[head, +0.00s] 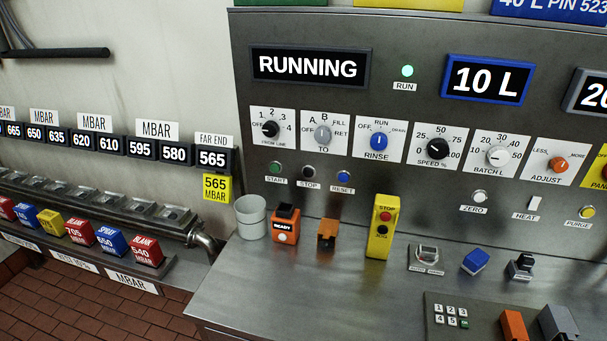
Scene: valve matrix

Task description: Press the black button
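A yellow control box (371,246) stands upright on the steel counter, with a red button (386,216) under a STOP label. A small black button (383,229) sits below the red one on the same box. On the upright panel, a dark, near-black button (308,172) sits above a STOP label, between a green START button (275,168) and a blue RESET button (343,176). I cannot tell from the frame which of the dark buttons is the one named. Neither of my grippers shows in the head view.
The steel counter (300,290) is clear at front left. An orange READY box (285,228), a grey cup (251,218), an orange bracket (327,232) and a blue block (475,261) stand along it. A keypad (451,315) lies at front right. The panel carries several knobs.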

